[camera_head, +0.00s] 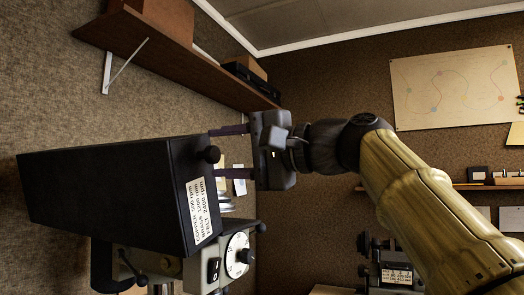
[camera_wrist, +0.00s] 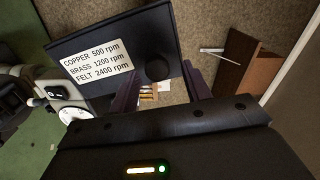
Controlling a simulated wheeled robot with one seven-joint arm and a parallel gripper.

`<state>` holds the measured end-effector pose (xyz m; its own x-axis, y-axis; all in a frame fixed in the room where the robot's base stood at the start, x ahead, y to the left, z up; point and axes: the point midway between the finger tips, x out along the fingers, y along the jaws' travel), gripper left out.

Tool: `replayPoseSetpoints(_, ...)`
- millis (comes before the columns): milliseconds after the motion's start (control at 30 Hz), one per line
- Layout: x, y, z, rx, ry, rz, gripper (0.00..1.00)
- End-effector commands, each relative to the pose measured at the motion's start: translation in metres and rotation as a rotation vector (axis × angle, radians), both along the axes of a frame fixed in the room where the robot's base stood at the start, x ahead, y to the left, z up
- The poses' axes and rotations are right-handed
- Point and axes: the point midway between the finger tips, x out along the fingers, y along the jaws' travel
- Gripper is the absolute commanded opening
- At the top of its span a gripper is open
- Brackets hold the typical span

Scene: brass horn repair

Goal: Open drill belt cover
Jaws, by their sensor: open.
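The drill belt cover (camera_head: 100,195) is a long black box on top of the drill press. Its front end has a round black knob (camera_head: 209,154) and a white label listing copper, brass and felt speeds. The cover looks shut. In the wrist view the cover (camera_wrist: 105,35) fills the upper middle, with its knob (camera_wrist: 157,68) near its edge. My gripper (camera_head: 216,153) is open, its purple fingers pointing at the cover's front end. In the wrist view the knob appears between the fingertips (camera_wrist: 161,74); I cannot tell whether they touch it.
The drill press head (camera_head: 225,262) with a white dial and a lever sits below the cover. A brown wall shelf (camera_head: 180,60) with boxes is above it. Another labelled machine (camera_head: 395,270) stands at lower right. The space between shelf and cover is clear.

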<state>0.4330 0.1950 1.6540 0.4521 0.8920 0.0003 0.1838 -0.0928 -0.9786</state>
Motion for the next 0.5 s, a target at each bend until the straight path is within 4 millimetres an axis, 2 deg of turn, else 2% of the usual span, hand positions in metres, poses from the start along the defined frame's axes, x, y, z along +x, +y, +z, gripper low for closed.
replayPoseSetpoints(233,-0.005,-0.012,-0.001,0.0,-0.001,-0.002,0.48)
replayPoseSetpoints(500,-0.027,-0.055,-0.002,-0.001,-0.002,-0.006,0.48)
